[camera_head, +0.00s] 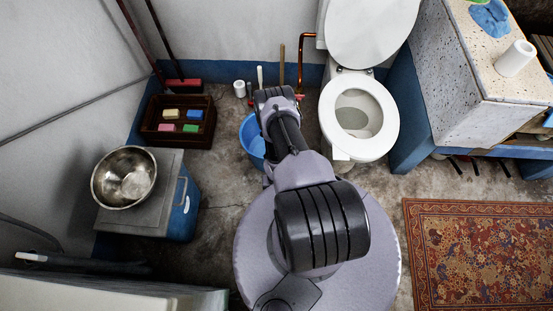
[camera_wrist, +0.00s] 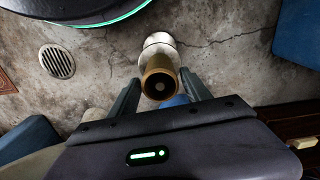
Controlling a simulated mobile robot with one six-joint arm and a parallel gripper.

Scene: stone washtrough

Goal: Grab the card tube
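The card tube (camera_wrist: 146,84) appears in the wrist view as a brown cylinder seen nearly end on, with a dark mouth and a small pale spot inside. A pale, whitish part (camera_wrist: 160,42) shows just beyond it; I cannot tell if it belongs to the tube. My gripper (camera_wrist: 160,76) has its two dark fingers spread on either side of the tube. Small gaps seem to show between fingers and tube, though contact is hard to judge. In the head view my arm reaches towards the back wall and hides the fingertips; I cannot make out the tube there.
A blue bucket (camera_head: 252,145) stands beside my arm, the toilet (camera_head: 382,140) to its right. A white roll (camera_head: 239,89) stands by the wall near several upright handles. A crate (camera_head: 151,128) with coloured blocks is at left. A steel bowl (camera_head: 108,178) rests at lower left.

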